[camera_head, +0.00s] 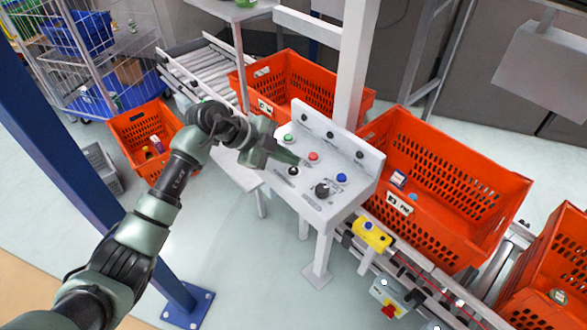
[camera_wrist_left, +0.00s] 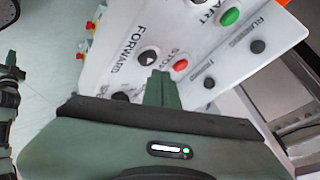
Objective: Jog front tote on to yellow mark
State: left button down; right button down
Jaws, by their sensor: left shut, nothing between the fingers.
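A white control panel (camera_head: 308,187) stands beside the conveyor, with green, red, black and blue controls. My left gripper (camera_head: 297,161) is shut and empty, its tip over the panel near the red button (camera_head: 313,156) and the black button (camera_head: 293,171). In the left wrist view the closed fingers (camera_wrist_left: 159,88) point at the panel just below the black FORWARD button (camera_wrist_left: 149,57) and the red STOP button (camera_wrist_left: 181,65). I cannot tell whether they touch it. An orange tote (camera_head: 477,181) sits on the conveyor right of the panel. I cannot make out a yellow mark for certain.
Another orange tote (camera_head: 555,250) is at the right edge, and one (camera_head: 299,72) stands behind the panel. A yellow box (camera_head: 371,235) is on the conveyor's near side. A blue post (camera_head: 75,150) rises at left. An orange tote (camera_head: 131,122) is by the cart.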

aim_at(290, 171)
pick_arm(q)
jog(key=shift+f, duration=0.15)
jog(key=shift+f, duration=0.25)
jog(key=shift+f, duration=0.55)
dwell(1.0)
jog(key=shift+r+p, duration=0.95)
jog(key=shift+p, duration=0.05)
notch_tip(290, 171, up, 5)
jog(key=p, duration=0.5)
jog(key=shift+r, duration=0.1)
